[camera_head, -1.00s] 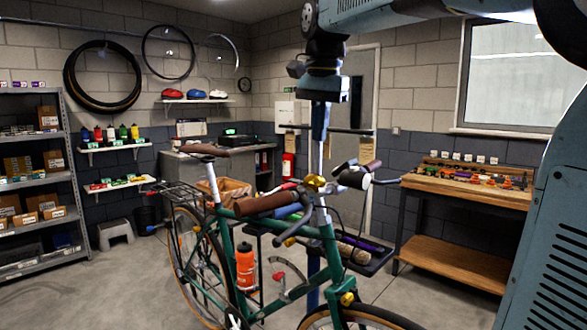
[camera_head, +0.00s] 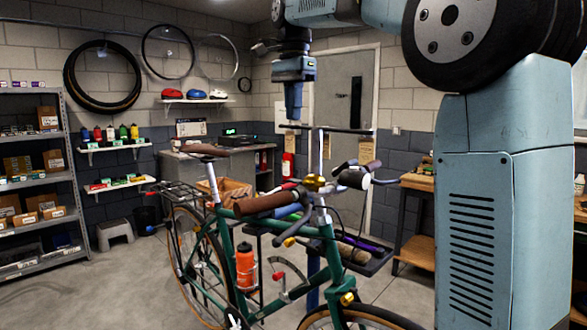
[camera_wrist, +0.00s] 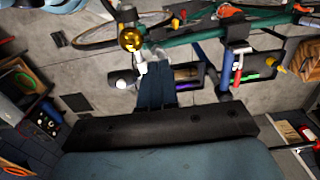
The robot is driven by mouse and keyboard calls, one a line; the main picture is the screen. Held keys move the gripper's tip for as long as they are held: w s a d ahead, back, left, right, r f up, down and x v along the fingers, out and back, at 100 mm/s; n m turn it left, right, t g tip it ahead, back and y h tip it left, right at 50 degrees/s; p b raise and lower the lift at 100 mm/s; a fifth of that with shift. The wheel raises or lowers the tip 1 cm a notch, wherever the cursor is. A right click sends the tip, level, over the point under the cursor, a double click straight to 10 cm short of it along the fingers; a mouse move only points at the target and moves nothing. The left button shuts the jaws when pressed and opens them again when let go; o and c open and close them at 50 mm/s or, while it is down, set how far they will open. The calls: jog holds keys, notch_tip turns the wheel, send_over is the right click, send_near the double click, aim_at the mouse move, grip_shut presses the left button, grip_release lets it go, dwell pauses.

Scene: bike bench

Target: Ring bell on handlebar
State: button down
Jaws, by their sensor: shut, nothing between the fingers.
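The green bicycle (camera_head: 275,301) stands in the middle of the head view. A gold bell (camera_head: 315,183) sits on its handlebar beside the stem; in the wrist view the round gold bell (camera_wrist: 130,37) shows just above and left of my fingertips. My gripper (camera_head: 293,119) points down, clearly above the bell and a little to its left in the head view. Its blue fingers (camera_wrist: 155,72) are together with nothing between them. The fingers do not appear to touch the bell. The depth gap is hard to judge.
Brown grips (camera_head: 264,204) and a dark round lamp (camera_head: 354,178) are close to the bell. A tool tray (camera_head: 362,256) is behind the frame. A wooden workbench (camera_head: 418,182) stands right, partly hidden by my arm.

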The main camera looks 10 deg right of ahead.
aim_at(293, 180)
notch_tip(293, 180, down, 14)
dwell(0.6)
